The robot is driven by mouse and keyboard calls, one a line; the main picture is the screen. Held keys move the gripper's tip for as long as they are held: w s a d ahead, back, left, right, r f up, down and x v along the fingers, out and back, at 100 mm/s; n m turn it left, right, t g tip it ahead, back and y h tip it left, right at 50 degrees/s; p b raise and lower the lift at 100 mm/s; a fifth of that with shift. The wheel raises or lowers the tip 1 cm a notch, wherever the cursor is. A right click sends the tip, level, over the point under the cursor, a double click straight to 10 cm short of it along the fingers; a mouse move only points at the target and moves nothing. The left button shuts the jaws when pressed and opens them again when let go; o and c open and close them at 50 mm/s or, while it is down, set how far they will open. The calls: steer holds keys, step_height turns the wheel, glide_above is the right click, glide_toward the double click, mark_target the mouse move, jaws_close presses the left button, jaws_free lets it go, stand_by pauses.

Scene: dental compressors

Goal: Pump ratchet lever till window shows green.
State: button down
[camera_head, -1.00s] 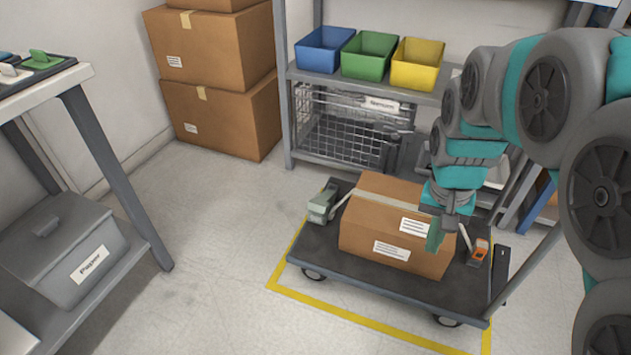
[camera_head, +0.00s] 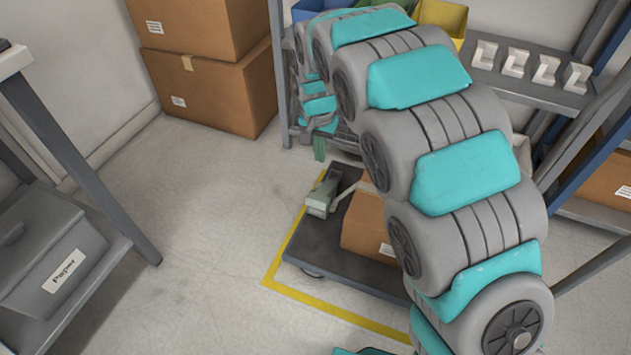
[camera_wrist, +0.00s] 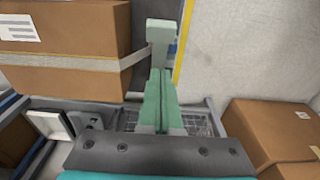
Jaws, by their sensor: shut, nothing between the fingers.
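The grey-green ratchet device (camera_head: 321,195) sits on the cart deck at the left of the strapped cardboard box (camera_head: 366,226). In the wrist view the device (camera_wrist: 162,32) lies just beyond my fingertips, with the pale strap (camera_wrist: 95,63) running from it across the box (camera_wrist: 70,30). I cannot make out a window or its colour. My gripper (camera_head: 319,152) is shut and empty, its green fingers pointing down above and behind the device. The box's right side is hidden behind my arm.
The dark cart (camera_head: 320,240) stands inside yellow floor tape (camera_head: 310,302). A shelf rack (camera_head: 530,88) with bins and white brackets stands behind it. Stacked cartons (camera_head: 208,92) are at the back left, and a bench (camera_head: 78,165) is at left. Floor between bench and cart is clear.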

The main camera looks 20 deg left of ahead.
steer(key=shift+a, duration=0.15)
steer(key=shift+f, duration=0.15)
glide_above(318, 196)
steer(key=w, duration=0.1)
step_height(318, 196, down, 10)
steer(key=shift+r, duration=0.2)
steer(key=f, duration=0.1)
steer(key=s+f, duration=0.1)
steer(key=f, duration=0.1)
steer(key=shift+s+f, duration=0.25)
steer(key=shift+f, duration=0.1)
steer(key=shift+f, duration=0.1)
